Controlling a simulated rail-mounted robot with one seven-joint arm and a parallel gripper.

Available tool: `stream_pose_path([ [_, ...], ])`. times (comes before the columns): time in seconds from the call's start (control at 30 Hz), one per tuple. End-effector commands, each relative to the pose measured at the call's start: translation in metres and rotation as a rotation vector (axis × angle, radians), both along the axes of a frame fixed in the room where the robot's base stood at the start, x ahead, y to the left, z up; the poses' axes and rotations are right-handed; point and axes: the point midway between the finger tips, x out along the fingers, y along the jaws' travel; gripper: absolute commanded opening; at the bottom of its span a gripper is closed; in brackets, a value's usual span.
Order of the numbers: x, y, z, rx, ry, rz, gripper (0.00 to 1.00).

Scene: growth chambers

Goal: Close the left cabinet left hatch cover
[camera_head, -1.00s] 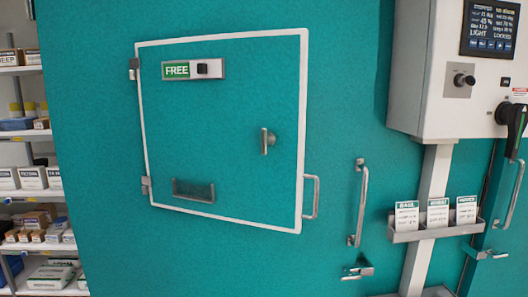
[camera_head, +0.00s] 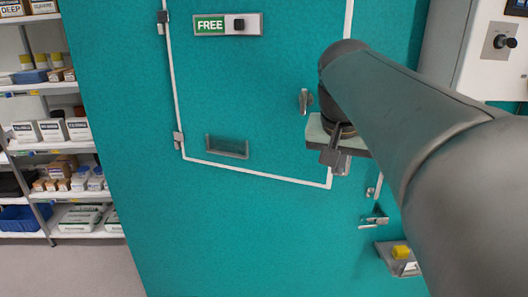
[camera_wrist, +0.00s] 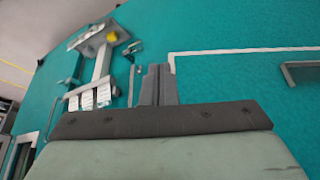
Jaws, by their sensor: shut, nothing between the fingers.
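The hatch cover (camera_head: 262,105) is a teal panel edged by a white frame on the teal cabinet, with two hinges on its left side. It looks about flush with the cabinet face; I cannot tell whether a small gap remains. A FREE sign (camera_head: 227,24), a small latch handle (camera_head: 305,101) and a metal pocket (camera_head: 227,147) are on it. My gripper (camera_head: 340,165) is shut and empty, in front of the frame's lower right corner. The gripper's fingers (camera_wrist: 156,85) point at the cabinet beside the white frame (camera_wrist: 240,50). The pull handle by the corner is mostly hidden.
Shelves with boxes (camera_head: 55,130) stand at the left. A control box (camera_head: 495,50) is at the right. A tray with a yellow item (camera_head: 398,256) and a door latch (camera_head: 374,220) lie below my gripper. The card rack (camera_wrist: 88,98) shows in the wrist view.

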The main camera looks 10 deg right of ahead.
Motion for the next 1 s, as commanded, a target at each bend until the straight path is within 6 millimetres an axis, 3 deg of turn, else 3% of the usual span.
stream_pose_path([
  [0.07, 0.002, -0.004, 0.006, -0.003, -0.009, -0.017, 0.00],
  [0.17, 0.005, -0.007, -0.004, -0.001, -0.008, -0.018, 0.00],
  [0.6, 0.037, -0.029, -0.084, 0.000, -0.006, -0.015, 0.00],
  [0.8, 0.061, -0.045, -0.075, -0.002, -0.010, -0.015, 0.00],
  [1.0, 0.069, -0.051, -0.074, -0.003, -0.009, -0.013, 0.00],
])
